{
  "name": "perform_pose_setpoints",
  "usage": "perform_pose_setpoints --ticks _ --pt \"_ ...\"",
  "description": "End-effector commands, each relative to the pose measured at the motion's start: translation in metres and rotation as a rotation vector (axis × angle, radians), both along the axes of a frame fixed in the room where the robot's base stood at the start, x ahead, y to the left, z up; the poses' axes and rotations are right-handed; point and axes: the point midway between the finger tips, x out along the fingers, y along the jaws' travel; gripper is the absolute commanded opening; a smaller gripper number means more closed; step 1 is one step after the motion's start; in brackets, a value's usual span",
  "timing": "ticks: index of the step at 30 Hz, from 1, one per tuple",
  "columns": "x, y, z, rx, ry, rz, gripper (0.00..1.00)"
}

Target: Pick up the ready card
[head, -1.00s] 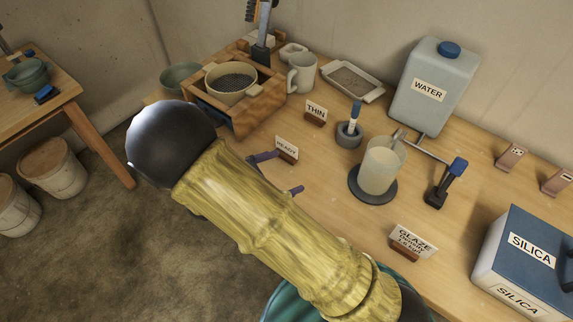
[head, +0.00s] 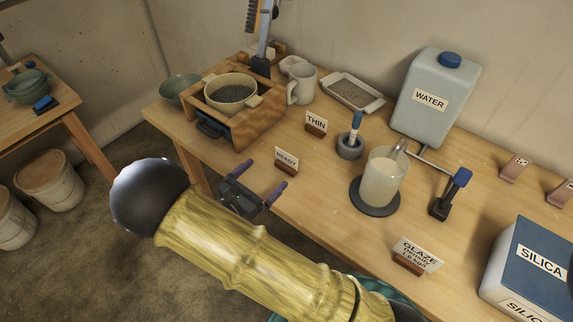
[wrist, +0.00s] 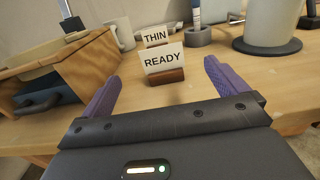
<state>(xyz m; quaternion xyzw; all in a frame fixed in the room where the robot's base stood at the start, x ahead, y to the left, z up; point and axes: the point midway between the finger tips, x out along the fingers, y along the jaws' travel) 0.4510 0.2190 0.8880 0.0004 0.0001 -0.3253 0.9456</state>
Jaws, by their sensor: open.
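The ready card (head: 287,159) is a small white sign lettered READY in a brown wooden base, upright near the front edge of the table. In the wrist view the ready card (wrist: 163,62) stands ahead, between the lines of the two purple fingers and beyond their tips. My gripper (head: 262,181) is open and empty, just in front of the table edge, short of the card. In the wrist view my gripper (wrist: 158,78) spans wider than the card. Nothing hides the card's face.
The thin card (head: 316,122) stands close behind the ready card. A wooden box with a sieve (head: 245,109) is to the left. A glass jug (head: 382,178) on a dark disc and a small grey pot (head: 350,147) stand to the right. The glaze card (head: 417,254) is at the front right.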

Motion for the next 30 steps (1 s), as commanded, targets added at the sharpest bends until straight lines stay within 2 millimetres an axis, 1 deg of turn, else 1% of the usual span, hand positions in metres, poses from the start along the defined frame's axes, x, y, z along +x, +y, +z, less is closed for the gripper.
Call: perform_pose_setpoints --ticks 1,6,12,25,30 --pt "0.008 -0.007 0.001 -0.001 0.000 -0.003 0.98" --pt "0.031 -0.026 0.001 -0.002 0.000 -0.004 0.98" --pt "0.053 -0.042 0.000 -0.002 0.001 -0.002 0.98" --pt "0.059 -0.046 0.000 -0.001 0.000 -0.001 0.98" --pt "0.075 -0.060 -0.001 -0.002 -0.001 -0.003 0.98"
